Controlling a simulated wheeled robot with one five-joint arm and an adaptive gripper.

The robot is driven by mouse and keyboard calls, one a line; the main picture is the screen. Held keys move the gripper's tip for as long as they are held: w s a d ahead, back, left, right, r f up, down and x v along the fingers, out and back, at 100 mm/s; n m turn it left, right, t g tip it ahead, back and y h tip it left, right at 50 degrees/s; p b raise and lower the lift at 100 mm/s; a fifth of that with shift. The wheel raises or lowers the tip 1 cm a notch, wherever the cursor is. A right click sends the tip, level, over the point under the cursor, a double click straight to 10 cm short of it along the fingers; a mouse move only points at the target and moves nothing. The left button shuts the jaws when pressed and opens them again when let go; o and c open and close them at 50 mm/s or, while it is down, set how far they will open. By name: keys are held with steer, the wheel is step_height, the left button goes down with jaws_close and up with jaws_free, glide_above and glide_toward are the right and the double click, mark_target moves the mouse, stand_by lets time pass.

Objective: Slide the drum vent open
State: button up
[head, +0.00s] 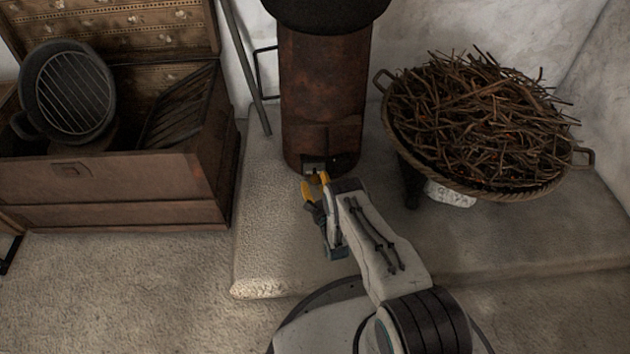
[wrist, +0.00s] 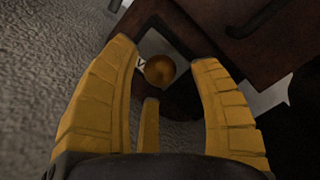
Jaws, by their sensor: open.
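The drum (head: 322,90) is a rusty brown upright cylinder on a pale raised ledge in the head view. Near its base is the vent (head: 318,166), a small opening with a light metal plate, partly hidden by my gripper. In the wrist view a round brass-coloured knob (wrist: 160,69) stands out in front of the dark opening and pale metal. My gripper (head: 315,178) is at the drum's foot. In the wrist view its yellow fingers (wrist: 168,62) are open, with the knob between their tips. I cannot tell whether any finger touches it.
A basket of twigs (head: 485,120) stands right of the drum. An open wooden chest (head: 110,190) with a round grill pan (head: 68,92) is at left. A rod (head: 246,70) leans on the wall. The ledge (head: 270,240) is bare at front left.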

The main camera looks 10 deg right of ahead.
steer(key=shift+w+b, duration=0.35)
steer(key=shift+w, duration=0.75)
jaws_close()
